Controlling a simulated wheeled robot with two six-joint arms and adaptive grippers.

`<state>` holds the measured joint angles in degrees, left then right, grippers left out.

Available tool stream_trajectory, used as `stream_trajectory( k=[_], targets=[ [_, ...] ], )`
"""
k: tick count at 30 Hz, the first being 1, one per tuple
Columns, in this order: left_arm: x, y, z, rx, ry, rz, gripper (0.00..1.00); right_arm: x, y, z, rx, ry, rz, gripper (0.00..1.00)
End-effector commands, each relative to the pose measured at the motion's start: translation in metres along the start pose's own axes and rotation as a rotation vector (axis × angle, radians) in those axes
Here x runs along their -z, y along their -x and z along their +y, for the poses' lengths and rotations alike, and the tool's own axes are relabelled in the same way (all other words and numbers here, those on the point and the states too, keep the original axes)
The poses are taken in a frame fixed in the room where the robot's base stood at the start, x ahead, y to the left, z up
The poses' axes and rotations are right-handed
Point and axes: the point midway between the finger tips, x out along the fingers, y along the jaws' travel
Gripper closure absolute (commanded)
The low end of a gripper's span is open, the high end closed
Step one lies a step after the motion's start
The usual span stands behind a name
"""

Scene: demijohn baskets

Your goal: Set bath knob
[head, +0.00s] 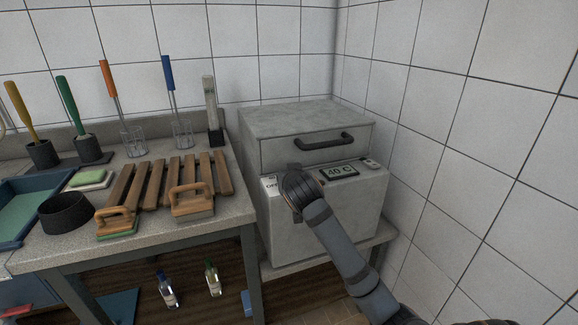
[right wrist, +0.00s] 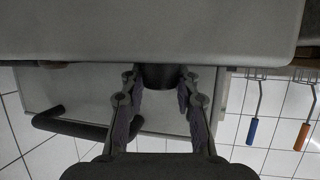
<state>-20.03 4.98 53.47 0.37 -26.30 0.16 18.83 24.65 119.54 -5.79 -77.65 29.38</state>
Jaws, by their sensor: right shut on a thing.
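The bath is a grey box (head: 370,210) with a drawer-like lid and a dark handle (head: 325,141). Its sloped panel carries a display reading "40 C" (head: 340,172) and a label reading "OFF" (head: 271,185). My right gripper (head: 291,184) is at the panel between the two and hides the knob in the head view. In the right wrist view the dark round knob (right wrist: 160,76) sits between the fingers of my right gripper (right wrist: 158,82), which is shut on it. The knob's pointer and setting are hidden. My left gripper is not in view.
A tiled wall (head: 470,150) rises close on the bath's right.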

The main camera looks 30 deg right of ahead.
Motion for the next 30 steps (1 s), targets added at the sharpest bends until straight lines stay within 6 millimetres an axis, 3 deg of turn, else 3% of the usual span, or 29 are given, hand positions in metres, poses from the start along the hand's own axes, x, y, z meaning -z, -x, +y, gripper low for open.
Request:
stream_trajectory(
  k=[6, 10, 21, 30],
  targets=[
    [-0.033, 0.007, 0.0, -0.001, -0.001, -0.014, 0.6, 0.0, 0.001, -0.003, -0.184, -0.083, -0.01, 1.0],
    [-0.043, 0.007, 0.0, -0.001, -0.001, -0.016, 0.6, -0.001, 0.0, -0.003, -0.293, -0.124, -0.009, 1.0],
    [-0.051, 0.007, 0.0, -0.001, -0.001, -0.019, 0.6, -0.001, -0.001, -0.001, -0.529, -0.218, -0.003, 1.0],
    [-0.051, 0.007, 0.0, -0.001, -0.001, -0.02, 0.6, -0.001, -0.001, 0.0, -0.615, -0.252, -0.002, 1.0]
  ],
)
